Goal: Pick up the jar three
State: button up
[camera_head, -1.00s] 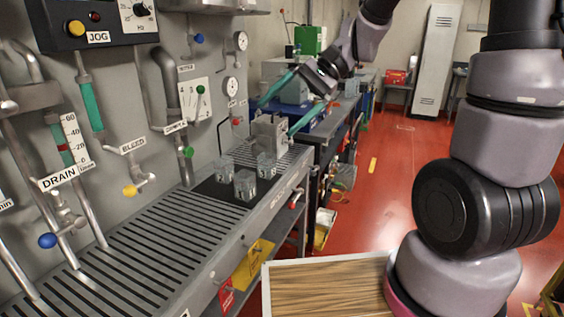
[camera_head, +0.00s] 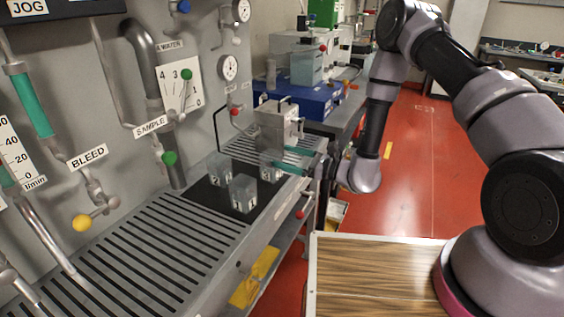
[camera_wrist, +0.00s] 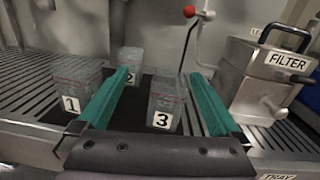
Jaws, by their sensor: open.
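Jar three, a clear square jar with a "3" label, stands upright on a dark mat (camera_head: 205,190). In the wrist view jar three (camera_wrist: 165,103) shows between the two teal fingers of my gripper (camera_wrist: 161,74), with a gap on each side. In the head view jar three (camera_head: 266,173) is the right one of the jars, and my gripper (camera_head: 282,157) reaches it from the right, a finger partly covering it. My gripper is open and holds nothing. How far the fingertips extend past the jar is hard to tell.
Jar one (camera_wrist: 72,98) stands close beside the left finger, jar two (camera_wrist: 128,62) behind. A metal filter box (camera_wrist: 268,80) stands close on the right. A slatted tray (camera_head: 140,250) lies in front, and a piped wall panel (camera_head: 120,60) rises behind.

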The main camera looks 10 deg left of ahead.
aim_at(264, 161)
jog(key=f, duration=0.1)
jog(key=f+m+t, duration=0.1)
jog(key=f, duration=0.1)
jog(key=w+d+f+m+t+h, duration=0.1)
jog(key=f, duration=0.1)
jog(key=shift+d+f, duration=0.1)
jog(key=shift+f, duration=0.35)
jog(key=x, duration=1)
jog(key=shift+w+a, duration=0.25)
jog(key=shift+a, duration=0.05)
jog(key=c, duration=1.3)
jog(key=shift+r, duration=0.15)
